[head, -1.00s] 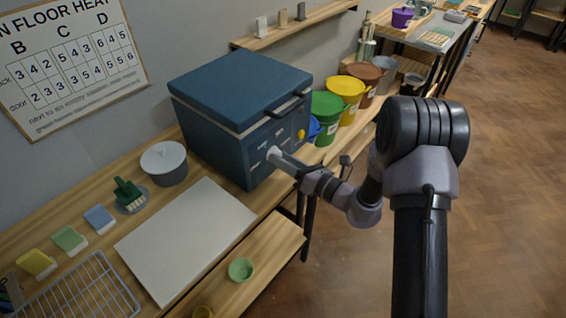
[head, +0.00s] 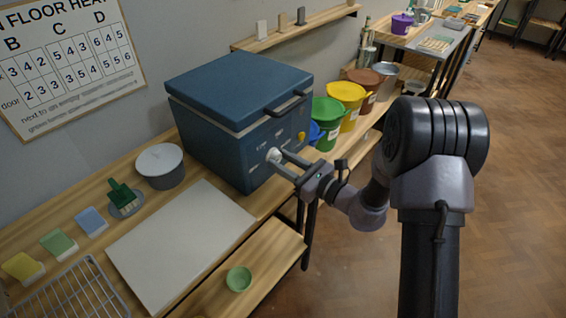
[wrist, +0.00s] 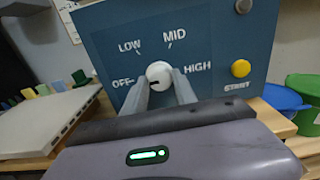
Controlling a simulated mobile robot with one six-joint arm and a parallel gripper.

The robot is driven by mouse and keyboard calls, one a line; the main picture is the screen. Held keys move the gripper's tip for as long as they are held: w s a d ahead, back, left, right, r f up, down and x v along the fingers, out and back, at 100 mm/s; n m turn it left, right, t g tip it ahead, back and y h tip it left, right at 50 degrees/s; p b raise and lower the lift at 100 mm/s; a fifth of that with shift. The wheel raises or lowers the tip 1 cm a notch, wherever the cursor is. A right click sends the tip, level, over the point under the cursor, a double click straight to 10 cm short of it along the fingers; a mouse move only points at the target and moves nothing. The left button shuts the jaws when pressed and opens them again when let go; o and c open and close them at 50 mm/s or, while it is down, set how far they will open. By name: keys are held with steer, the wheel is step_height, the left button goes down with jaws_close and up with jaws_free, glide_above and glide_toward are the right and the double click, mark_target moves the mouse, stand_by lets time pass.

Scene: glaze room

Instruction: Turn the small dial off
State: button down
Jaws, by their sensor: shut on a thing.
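The small white dial (wrist: 159,71) is on the dark blue front panel of the kiln-like box (head: 215,145), with the labels OFF, LOW, MID and HIGH around it. A dark mark on its lower left edge points toward OFF. My gripper (wrist: 164,80) is shut on the dial, one finger at each side; the fingers hide part of its lower sides. In the head view, my gripper (head: 279,157) reaches the dial (head: 272,154) from the right.
A yellow button (wrist: 241,68) marked START is right of the dial, below another knob (wrist: 243,6) cut off at the top edge. Colored buckets (head: 345,105) stand right of the box. A pale board (head: 180,240) lies in front of it.

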stand_by(0.3)
steer(key=c, duration=1)
jaws_free()
steer(key=p+v, duration=0.3)
steer(key=v, duration=1.4)
steer(key=shift+s, duration=0.2)
steer(key=shift+d, duration=0.15)
